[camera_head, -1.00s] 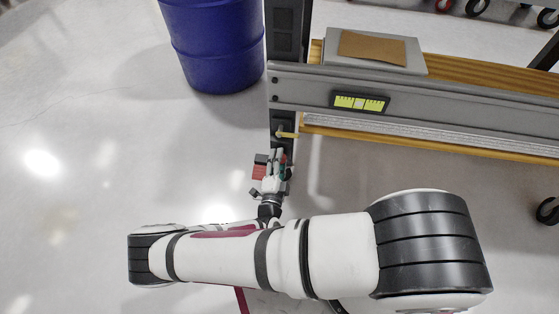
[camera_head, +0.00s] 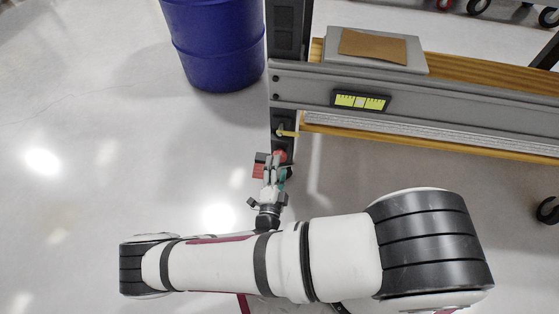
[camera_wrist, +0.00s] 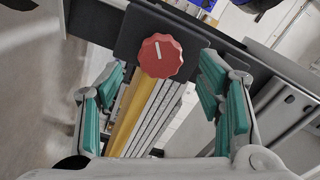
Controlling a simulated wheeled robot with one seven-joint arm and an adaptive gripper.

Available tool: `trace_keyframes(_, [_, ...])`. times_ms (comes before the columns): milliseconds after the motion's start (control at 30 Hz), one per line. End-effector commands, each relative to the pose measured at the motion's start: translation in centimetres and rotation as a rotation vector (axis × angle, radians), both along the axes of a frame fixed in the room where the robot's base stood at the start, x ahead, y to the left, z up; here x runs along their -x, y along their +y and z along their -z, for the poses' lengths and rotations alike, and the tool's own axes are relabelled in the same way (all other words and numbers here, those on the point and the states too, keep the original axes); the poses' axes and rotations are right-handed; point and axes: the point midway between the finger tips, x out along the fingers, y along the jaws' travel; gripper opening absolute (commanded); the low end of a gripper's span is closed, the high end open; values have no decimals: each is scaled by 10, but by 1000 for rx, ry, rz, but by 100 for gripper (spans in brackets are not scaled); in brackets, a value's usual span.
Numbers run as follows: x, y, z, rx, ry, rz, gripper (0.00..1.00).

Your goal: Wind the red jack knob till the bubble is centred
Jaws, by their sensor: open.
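The red jack knob (camera_wrist: 161,56), with a white pointer line, shows whole in the wrist view. The line leans slightly left of upright there. The knob (camera_head: 280,156) also shows in the head view, low on the dark post. My gripper (camera_wrist: 161,80) is open, its teal-padded fingers apart to the left and right of the knob in the picture, with nothing held. In the head view my gripper (camera_head: 275,172) is just below the knob. The yellow-green level (camera_head: 360,102) is on the grey beam; its pale bubble looks near the middle, too small to judge exactly.
The grey beam (camera_head: 440,112) runs right from the post. A blue drum (camera_head: 215,45) stands behind left. The floor left of the post is clear.

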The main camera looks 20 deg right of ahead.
Motion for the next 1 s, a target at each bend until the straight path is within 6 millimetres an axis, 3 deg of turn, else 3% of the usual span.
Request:
trace_keyframes(200, [39, 24, 0, -2, 2, -2, 61])
trace_keyframes(400, [63, 37, 0, -2, 1, -1, 61])
trace_keyframes(1000, [71, 41, 0, -1, 1, -1, 61])
